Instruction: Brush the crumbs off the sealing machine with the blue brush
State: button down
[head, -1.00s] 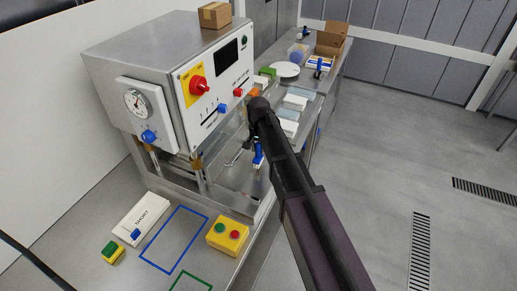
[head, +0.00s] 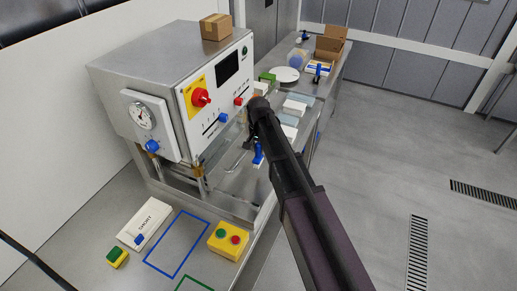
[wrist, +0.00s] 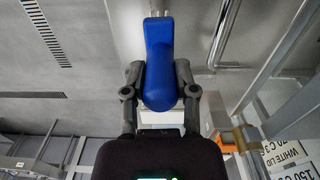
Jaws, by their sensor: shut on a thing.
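The sealing machine (head: 165,65) is a steel box with a white front panel, a red knob, a dial and blue knobs. Its lower bed (head: 228,200) is open steel below the head. My gripper (wrist: 160,80) is shut on the blue brush (wrist: 160,50), whose blue handle fills the space between the fingers in the wrist view. In the head view the blue brush (head: 258,153) shows just below my arm's end, at the bed's right side. Its bristles are mostly out of the wrist view. I cannot make out crumbs in either view.
A yellow button box (head: 228,240), a white SHORT block (head: 146,222) and a green-yellow sponge (head: 117,257) lie on the near table, around a blue outline. A cardboard box (head: 215,26) sits on the machine. White trays (head: 294,107) and a plate (head: 284,75) stand beyond.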

jog(key=shift+r+p, duration=1.45)
jog(key=shift+r, duration=0.05)
